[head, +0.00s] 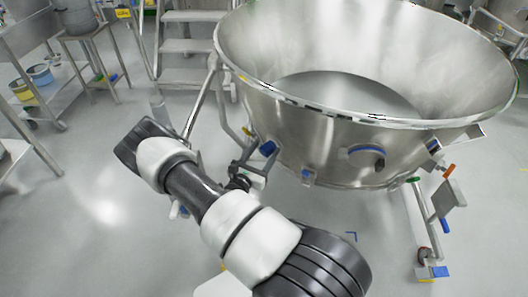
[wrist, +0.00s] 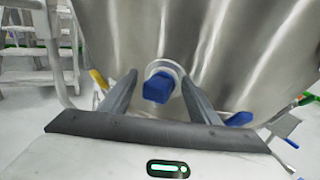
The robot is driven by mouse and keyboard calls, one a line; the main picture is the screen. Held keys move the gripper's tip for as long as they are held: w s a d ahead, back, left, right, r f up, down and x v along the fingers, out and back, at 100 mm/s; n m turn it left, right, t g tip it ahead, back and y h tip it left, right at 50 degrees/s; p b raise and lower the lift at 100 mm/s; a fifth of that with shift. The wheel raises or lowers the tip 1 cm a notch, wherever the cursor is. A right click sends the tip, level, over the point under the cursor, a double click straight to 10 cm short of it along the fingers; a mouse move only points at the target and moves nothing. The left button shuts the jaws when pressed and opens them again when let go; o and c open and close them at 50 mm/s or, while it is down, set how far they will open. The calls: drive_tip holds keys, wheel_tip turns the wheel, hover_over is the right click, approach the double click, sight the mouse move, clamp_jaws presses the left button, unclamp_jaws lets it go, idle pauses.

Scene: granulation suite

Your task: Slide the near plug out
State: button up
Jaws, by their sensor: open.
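A blue plug (wrist: 158,88) sits in a round metal port on the wall of the large steel bowl (wrist: 215,45). In the wrist view my gripper (wrist: 158,82) is open, with one dark finger on each side of the plug. I cannot tell whether either finger touches it. The plug seems to be the blue piece (head: 267,147) at the lower left of the bowl in the head view.
Another blue part (head: 307,176) is on the bowl's lower side, to the right. A blue-rimmed dark fitting (head: 366,152) is further right. Steel steps (head: 190,45) stand behind at left. A caster leg (head: 425,225) is at right.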

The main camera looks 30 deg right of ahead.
sight(262, 150)
clamp_jaws()
drive_tip(key=a, duration=0.1)
drive_tip(key=s+a, duration=0.1)
drive_tip(key=a, duration=0.1)
drive_tip(key=shift+a, duration=0.1)
drive_tip(key=shift+f, duration=0.1)
unclamp_jaws()
drive_tip(key=shift+a, duration=0.1)
drive_tip(key=p+v, duration=0.2)
drive_tip(key=v, duration=1.5)
drive_tip(key=shift+a, duration=0.2)
